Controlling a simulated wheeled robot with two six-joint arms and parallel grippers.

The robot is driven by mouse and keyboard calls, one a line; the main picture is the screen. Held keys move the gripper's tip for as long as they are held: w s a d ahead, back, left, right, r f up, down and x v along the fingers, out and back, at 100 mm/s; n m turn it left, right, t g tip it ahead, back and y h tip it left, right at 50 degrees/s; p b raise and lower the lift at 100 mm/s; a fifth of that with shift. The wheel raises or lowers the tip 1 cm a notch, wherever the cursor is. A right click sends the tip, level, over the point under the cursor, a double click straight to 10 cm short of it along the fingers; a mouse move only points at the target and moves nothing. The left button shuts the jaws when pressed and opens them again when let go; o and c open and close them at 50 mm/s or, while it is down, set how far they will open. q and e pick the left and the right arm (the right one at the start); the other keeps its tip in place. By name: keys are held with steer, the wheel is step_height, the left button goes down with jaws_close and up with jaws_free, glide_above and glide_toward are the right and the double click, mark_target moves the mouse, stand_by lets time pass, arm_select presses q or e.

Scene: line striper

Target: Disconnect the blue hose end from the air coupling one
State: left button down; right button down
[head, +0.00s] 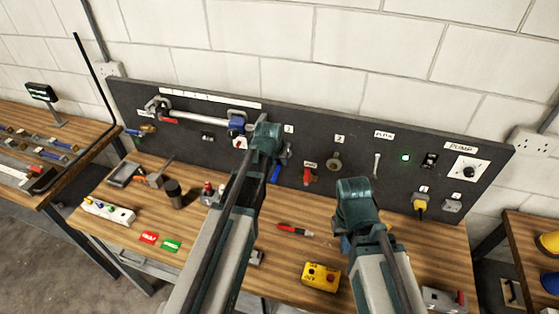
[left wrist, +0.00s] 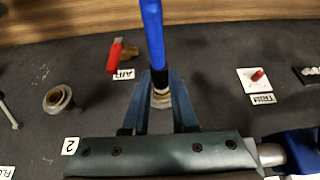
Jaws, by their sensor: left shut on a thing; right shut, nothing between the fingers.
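The blue hose end (left wrist: 154,40) is a blue hose with a black sleeve, between the two fingers of my left gripper (left wrist: 160,88). My left gripper is shut on it, close to the panel. A metal ring (left wrist: 161,100) shows between the fingers at the sleeve's end; I cannot tell whether it is air coupling one or whether the hose is seated. In the head view the blue hose (head: 275,173) hangs below my left gripper (head: 283,153), whose arm hides much of this spot. My right gripper (head: 346,242) is shut and empty, low in front of the panel.
Coupling two (head: 334,161) and a red-handled air valve (head: 308,175) are on the dark panel (head: 360,140) to the right of the hose. A red pen-like tool (head: 294,230) and a yellow button box (head: 321,277) lie on the bench. A dark cup (head: 174,192) stands left.

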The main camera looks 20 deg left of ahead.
mark_target(275, 173)
arm_select(q)
steer(key=shift+s, duration=0.8)
stand_by(0.4)
steer(key=shift+s, duration=1.8)
steer(key=shift+a+f, duration=0.1)
steer(key=shift+f, duration=0.05)
